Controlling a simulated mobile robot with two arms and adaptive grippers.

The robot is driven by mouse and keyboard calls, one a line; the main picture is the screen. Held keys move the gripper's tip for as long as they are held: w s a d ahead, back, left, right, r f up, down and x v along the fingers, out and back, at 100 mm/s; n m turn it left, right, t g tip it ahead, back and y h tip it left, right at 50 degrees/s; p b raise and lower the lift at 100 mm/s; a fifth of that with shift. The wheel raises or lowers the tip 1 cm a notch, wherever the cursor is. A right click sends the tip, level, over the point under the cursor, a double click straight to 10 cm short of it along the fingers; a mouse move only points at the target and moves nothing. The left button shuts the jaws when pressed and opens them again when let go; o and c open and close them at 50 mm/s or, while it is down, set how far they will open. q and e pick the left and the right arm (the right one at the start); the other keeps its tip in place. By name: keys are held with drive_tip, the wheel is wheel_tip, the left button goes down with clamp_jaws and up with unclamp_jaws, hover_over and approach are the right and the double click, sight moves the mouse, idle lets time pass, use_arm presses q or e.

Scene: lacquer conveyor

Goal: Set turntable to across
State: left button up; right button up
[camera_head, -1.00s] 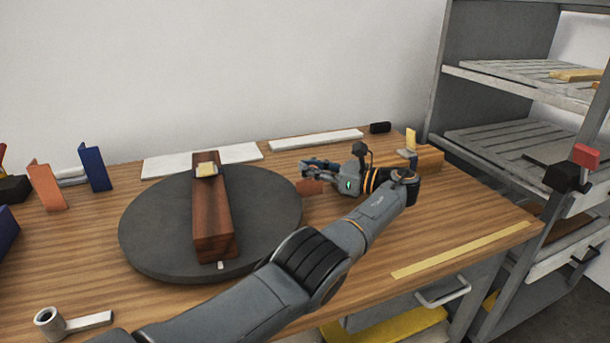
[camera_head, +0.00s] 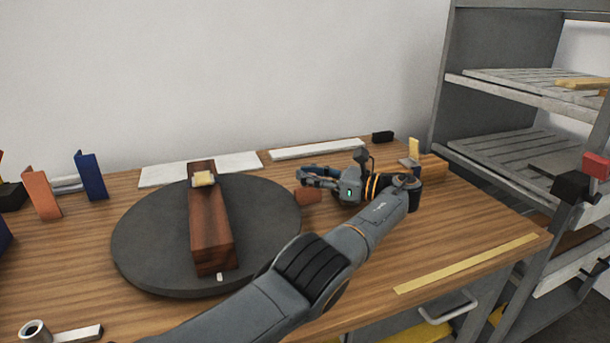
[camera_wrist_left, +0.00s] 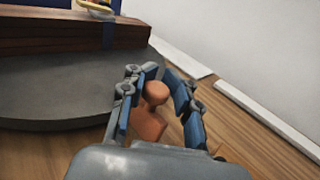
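The round dark grey turntable (camera_head: 150,240) lies on the wooden bench, and also fills the left of the left wrist view (camera_wrist_left: 50,100). A dark red-brown wooden beam (camera_head: 212,240) lies across its middle, running from back to front in the head view. A reddish-brown handle with a rounded knob (camera_wrist_left: 153,95) stands just off the turntable's right edge; it also shows in the head view (camera_head: 307,196). My left gripper (camera_head: 308,178) is at this handle. Its fingers (camera_wrist_left: 160,90) are apart, with the knob between them, nearer the left finger. My right gripper is not in view.
A yellowish block (camera_head: 204,179) sits on the beam's far end. Orange (camera_head: 41,195) and blue (camera_head: 91,175) pieces stand at the left. White strips lie along the wall. A grey rack (camera_head: 520,110) stands at the right. The bench's front right, with a yellow strip (camera_head: 465,263), is mostly clear.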

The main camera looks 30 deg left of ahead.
use_arm(q)
drive_tip(key=o, duration=0.3)
drive_tip(key=shift+w+d+r, duration=0.1)
drive_tip(key=shift+w+d, duration=0.15)
drive_tip(key=shift+d, duration=0.15)
drive_tip(key=shift+o, duration=0.2)
drive_tip(key=shift+d, duration=0.15)
drive_tip(key=shift+s+a, duration=0.1)
drive_tip(key=shift+a, duration=0.15)
drive_tip(key=shift+r, duration=0.1)
wheel_tip(320, 180, up, 10)
drive_tip(key=shift+f, duration=0.2)
